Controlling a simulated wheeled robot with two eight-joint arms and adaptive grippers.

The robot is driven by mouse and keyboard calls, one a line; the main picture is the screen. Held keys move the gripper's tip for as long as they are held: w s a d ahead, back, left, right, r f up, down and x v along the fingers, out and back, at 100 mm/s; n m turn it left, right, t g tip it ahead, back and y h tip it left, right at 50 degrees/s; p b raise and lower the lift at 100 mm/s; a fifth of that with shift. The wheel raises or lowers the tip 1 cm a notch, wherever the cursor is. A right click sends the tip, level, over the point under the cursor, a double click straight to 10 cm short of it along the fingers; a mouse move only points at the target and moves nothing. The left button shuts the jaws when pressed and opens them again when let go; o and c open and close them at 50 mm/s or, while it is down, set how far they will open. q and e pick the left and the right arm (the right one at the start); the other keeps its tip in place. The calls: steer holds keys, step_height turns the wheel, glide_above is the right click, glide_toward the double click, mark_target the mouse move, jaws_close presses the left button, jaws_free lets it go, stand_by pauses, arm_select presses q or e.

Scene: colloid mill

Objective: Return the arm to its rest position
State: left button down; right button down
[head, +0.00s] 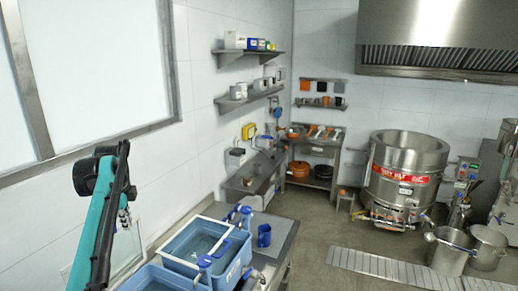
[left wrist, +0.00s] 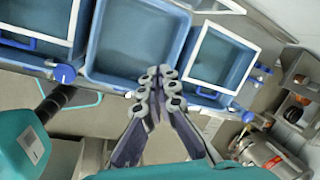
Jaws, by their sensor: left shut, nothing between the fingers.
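My left arm (head: 98,225), teal and black, rises at the left of the head view, in front of the white wall and window. Its gripper shows clearly in the left wrist view (left wrist: 158,78), with its grey linked fingers drawn together and nothing between them. In that view the fingers appear over the front edge of the blue basins, apart from them as far as I can tell. In the head view, the small metallic part beside the arm is partly hidden and hard to read. My right gripper is in neither view.
Blue water basins (head: 171,262) stand below and right of my left arm. A blue jug (head: 264,236) stands on the steel counter beside them. A big steel kettle (head: 405,165), steel pots (head: 448,256) and wall shelves (head: 250,97) are farther off.

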arm_select(q)
steer(key=s+d+f+n+t+b, duration=0.3)
steer(key=s+d+f+n+b, duration=0.7)
steer(key=s+d+f, duration=0.55)
steer(key=s+d+f+n+b, duration=0.3)
steer(key=s+f, duration=0.4)
steer(key=f, duration=0.3)
steer(key=s+d+f+n+t+h+b, duration=0.1)
steer(key=s+d+f+b, duration=0.3)
steer(key=f, duration=0.7)
steer(key=s+n+b, duration=0.1)
steer(key=s+b, duration=0.1)
steer(key=s, duration=0.2)
steer(key=shift+s+d+n+t+h+b, duration=0.15)
steer(key=shift+d+n+t+h+b, duration=0.15)
steer(key=shift+d+n+b, duration=0.1)
